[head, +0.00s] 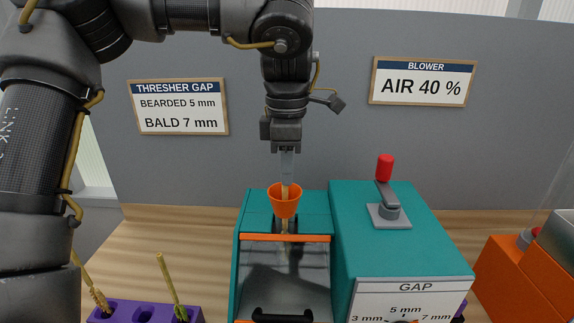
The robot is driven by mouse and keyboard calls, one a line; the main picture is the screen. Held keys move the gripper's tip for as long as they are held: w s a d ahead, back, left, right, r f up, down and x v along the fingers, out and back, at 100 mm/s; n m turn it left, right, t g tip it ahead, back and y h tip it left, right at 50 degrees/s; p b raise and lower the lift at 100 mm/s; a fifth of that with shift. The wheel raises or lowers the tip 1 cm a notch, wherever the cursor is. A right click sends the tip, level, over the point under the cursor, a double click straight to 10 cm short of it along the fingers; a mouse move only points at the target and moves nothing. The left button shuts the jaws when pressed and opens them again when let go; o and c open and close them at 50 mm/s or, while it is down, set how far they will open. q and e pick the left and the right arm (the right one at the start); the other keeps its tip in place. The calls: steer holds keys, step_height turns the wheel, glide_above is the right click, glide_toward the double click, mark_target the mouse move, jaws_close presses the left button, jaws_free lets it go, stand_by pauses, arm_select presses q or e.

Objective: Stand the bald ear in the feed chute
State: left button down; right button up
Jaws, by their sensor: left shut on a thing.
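My left gripper (287,167) comes down from above and is shut on a thin straw-coloured ear (285,190). It holds the ear about upright in the mouth of the orange feed chute (283,209), on top of the teal thresher (254,211). The gripper's fingertips are just above the chute's rim. The ear's lower part is hidden by the chute wall; a straw-coloured bit shows below the chute. Whether the ear is bald cannot be made out. My right gripper is out of view.
A purple rack (143,313) at lower left holds a bristly ear (98,297) and a plain stalk (169,280). A teal box with a red-knobbed lever (385,168) and GAP dial stands right of the chute. An orange machine (512,275) is at far right. Two signs hang behind.

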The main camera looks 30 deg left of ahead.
arm_select(q)
steer(key=shift+f, duration=0.3)
steer(key=c, duration=1.5)
jaws_free()
steer(key=shift+o, duration=0.2)
step_height(320, 180, up, 11)
steer(key=p, duration=0.2)
steer(key=shift+p, duration=0.3)
steer(key=shift+a+f, duration=0.1)
